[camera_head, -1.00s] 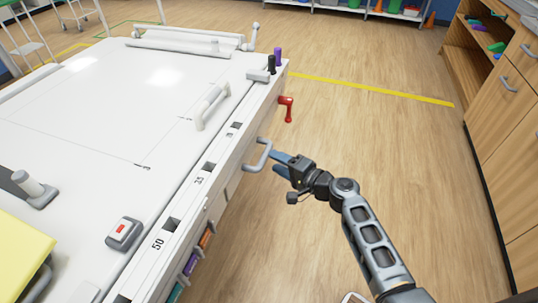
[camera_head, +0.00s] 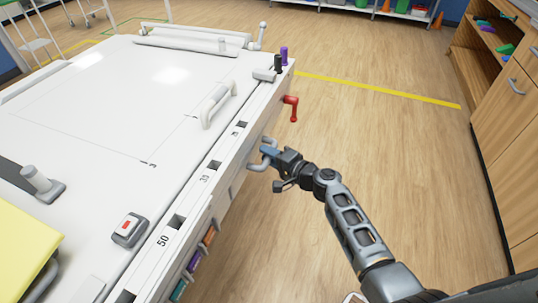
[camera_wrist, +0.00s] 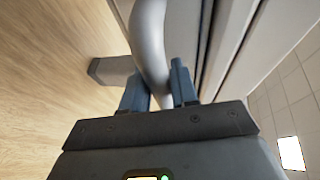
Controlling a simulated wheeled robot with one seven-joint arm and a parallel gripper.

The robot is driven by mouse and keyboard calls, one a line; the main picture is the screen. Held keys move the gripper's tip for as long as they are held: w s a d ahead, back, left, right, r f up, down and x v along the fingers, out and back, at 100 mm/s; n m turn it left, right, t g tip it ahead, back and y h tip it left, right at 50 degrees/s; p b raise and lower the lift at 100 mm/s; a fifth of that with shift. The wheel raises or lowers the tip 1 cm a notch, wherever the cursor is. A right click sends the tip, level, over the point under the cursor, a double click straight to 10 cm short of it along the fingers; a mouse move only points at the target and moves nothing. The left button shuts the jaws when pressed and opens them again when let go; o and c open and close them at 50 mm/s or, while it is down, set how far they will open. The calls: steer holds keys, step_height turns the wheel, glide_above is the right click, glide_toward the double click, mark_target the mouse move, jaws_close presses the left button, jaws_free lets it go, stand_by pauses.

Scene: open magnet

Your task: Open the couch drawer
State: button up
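The couch (camera_head: 90,110) is a long white bench with a flat top. Its right side carries a grey loop handle (camera_head: 256,166) on the drawer front (camera_head: 240,178), which looks flush with the side. My gripper (camera_head: 268,154) is at this handle. In the wrist view the handle (camera_wrist: 149,35) runs down between my two blue-grey fingers (camera_wrist: 160,92). The fingers are close together and appear to touch the handle on both sides. The handle's lower part is hidden behind my gripper body.
A red crank (camera_head: 292,108) sticks out from the couch side beyond the handle. Black and purple knobs (camera_head: 284,55) stand at the far corner. A wooden cabinet (camera_head: 505,110) is at the right. The floor (camera_head: 400,160) between couch and cabinet is clear.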

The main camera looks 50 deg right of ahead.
jaws_close()
steer(key=shift+s, duration=0.1)
steer(key=s+d+b, duration=0.1)
steer(key=s+d, duration=0.2)
steer(key=s, duration=0.6)
steer(key=s+d+b, duration=0.2)
steer(key=s+d, duration=0.1)
steer(key=s, duration=0.6)
steer(key=shift+s+d+b, duration=0.2)
steer(key=shift+d+b, duration=0.1)
steer(key=shift+o, duration=2.2)
jaws_free()
steer(key=s+r, duration=0.1)
steer(key=s, duration=0.6)
steer(key=shift+s+a+r+b, duration=0.15)
steer(key=shift+s+r+b, duration=0.05)
steer(key=shift+s+b, duration=0.15)
